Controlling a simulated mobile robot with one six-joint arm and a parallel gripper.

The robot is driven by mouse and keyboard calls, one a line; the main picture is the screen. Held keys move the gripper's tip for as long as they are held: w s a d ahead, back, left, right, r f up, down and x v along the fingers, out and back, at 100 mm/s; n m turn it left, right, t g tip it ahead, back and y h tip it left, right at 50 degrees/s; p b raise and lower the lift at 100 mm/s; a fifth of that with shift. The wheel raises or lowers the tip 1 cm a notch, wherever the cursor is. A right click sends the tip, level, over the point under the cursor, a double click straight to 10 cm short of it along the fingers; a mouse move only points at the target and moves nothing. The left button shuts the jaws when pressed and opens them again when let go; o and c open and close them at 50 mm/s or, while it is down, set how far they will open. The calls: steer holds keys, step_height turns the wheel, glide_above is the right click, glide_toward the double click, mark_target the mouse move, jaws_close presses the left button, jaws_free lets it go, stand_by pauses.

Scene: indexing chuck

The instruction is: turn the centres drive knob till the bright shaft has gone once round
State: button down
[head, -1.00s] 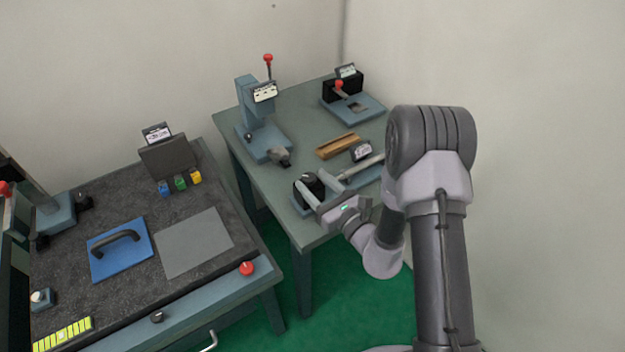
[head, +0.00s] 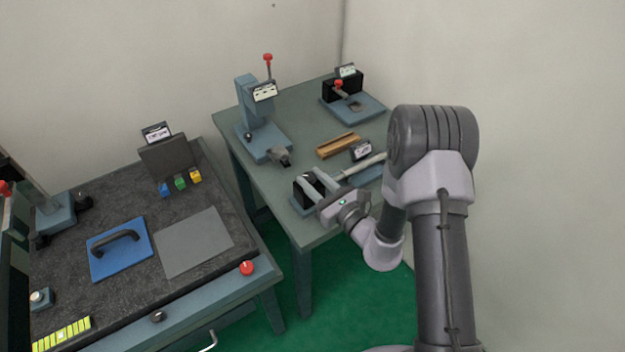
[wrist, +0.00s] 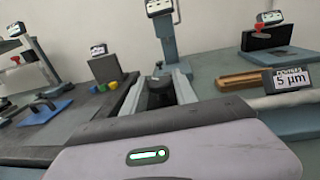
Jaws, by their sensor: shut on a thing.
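The centres bench stands at the front of the far table, with a black headstock block (head: 301,190) at its left end. The bright shaft (head: 366,165) runs to the right from there, and it also shows at the right of the wrist view (wrist: 292,99). My gripper (head: 313,178) is at the headstock, its two fingers reaching over it. In the wrist view my gripper (wrist: 160,86) has a dark knob (wrist: 159,95) between its fingers and is shut on it. The fingers and gripper body hide most of the knob. No mark showing the shaft's turn can be made out.
A sign reading 5 µm (wrist: 291,78) stands behind the shaft. A wooden V-block (head: 338,145) lies behind it. A press with a red-knobbed lever (head: 252,118) and another lever fixture (head: 348,97) stand farther back. The dark bench (head: 90,205) is at the left.

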steer(key=n+g+y, duration=0.1)
steer(key=n+g+y+b, duration=0.1)
steer(key=g, duration=0.1)
steer(key=n+g+y+b, duration=0.1)
steer(key=shift+w+d+f+n+y, duration=0.15)
steer(key=shift+w+d+n+y, duration=0.1)
steer(key=shift+n+y, duration=0.15)
steer(key=n+g+b, duration=0.1)
steer(key=g, duration=0.1)
steer(key=n+g+y+b, duration=0.1)
steer(key=g, duration=0.1)
steer(key=n+g+y+b, duration=0.1)
steer(key=g, duration=0.1)
steer(key=shift+w+f+n, duration=0.15)
steer(key=shift+w+n, duration=0.1)
steer(key=shift+n, duration=0.15)
steer(key=n+g+b, duration=0.1)
steer(key=g, duration=0.1)
steer(key=n+g+b, duration=0.1)
steer(key=g+b, duration=0.1)
steer(key=n+g+b, duration=0.1)
steer(key=shift+w+n+g+y+b, duration=0.25)
steer(key=shift+n+g+y+b, duration=0.1)
steer(key=shift+n+g+y, duration=0.05)
steer(key=shift+w+r+n+g+h+b, duration=0.1)
steer(key=shift+r+n+g+h+b, duration=0.1)
steer(key=shift+n+g+b, duration=0.6)
steer(key=shift+w+r+n+g+h+b, duration=0.15)
steer(key=shift+n+g+b, duration=0.25)
steer(key=shift+g, duration=0.7)
